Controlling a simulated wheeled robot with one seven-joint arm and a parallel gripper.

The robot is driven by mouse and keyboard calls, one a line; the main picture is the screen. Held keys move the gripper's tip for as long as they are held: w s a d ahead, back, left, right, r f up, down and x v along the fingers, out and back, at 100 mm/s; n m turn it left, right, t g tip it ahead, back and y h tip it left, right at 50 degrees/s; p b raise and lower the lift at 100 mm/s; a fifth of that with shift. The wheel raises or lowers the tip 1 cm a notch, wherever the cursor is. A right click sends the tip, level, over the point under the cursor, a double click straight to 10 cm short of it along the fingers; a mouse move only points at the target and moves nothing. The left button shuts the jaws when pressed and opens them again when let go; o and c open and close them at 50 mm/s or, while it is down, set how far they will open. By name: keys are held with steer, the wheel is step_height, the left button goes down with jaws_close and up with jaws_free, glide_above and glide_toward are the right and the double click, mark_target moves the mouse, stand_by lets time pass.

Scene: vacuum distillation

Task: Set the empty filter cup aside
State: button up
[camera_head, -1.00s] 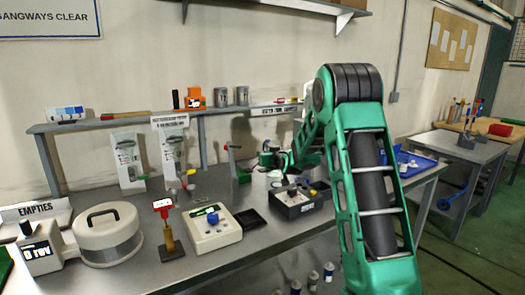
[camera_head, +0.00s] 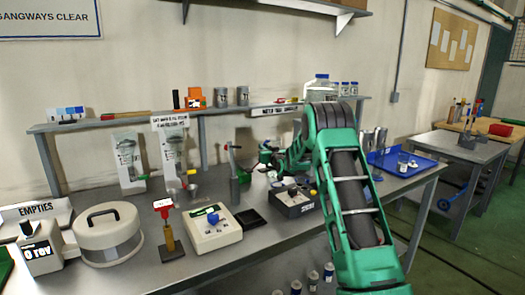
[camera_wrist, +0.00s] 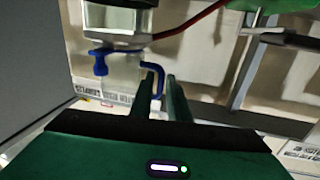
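My gripper (camera_wrist: 161,76) shows in the wrist view with two dark green fingers a narrow gap apart. Nothing is seen held between them, and a bent blue tube (camera_wrist: 156,72) shows behind the gap. A clear vessel with a blue tap (camera_wrist: 100,62) is beyond the fingers to the upper left. In the head view my green arm reaches over the bench's middle, and its end is small and partly hidden. A small grey cup-like piece (camera_head: 192,189) is below the rear clear panel; I cannot tell whether it is the filter cup. The EMPTIES sign (camera_head: 36,210) is at the far left.
A round lidded machine (camera_head: 108,236), a red-topped stand (camera_head: 168,226) and a white device with a blue knob (camera_head: 212,228) stand along the bench front. A dark box (camera_head: 292,200) is at centre right. A blue tray (camera_head: 410,164) lies farther right. A raised shelf runs behind.

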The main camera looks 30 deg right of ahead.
steer(key=shift+w, duration=0.45)
jaws_close()
steer(key=shift+d, duration=0.1)
stand_by(1.1)
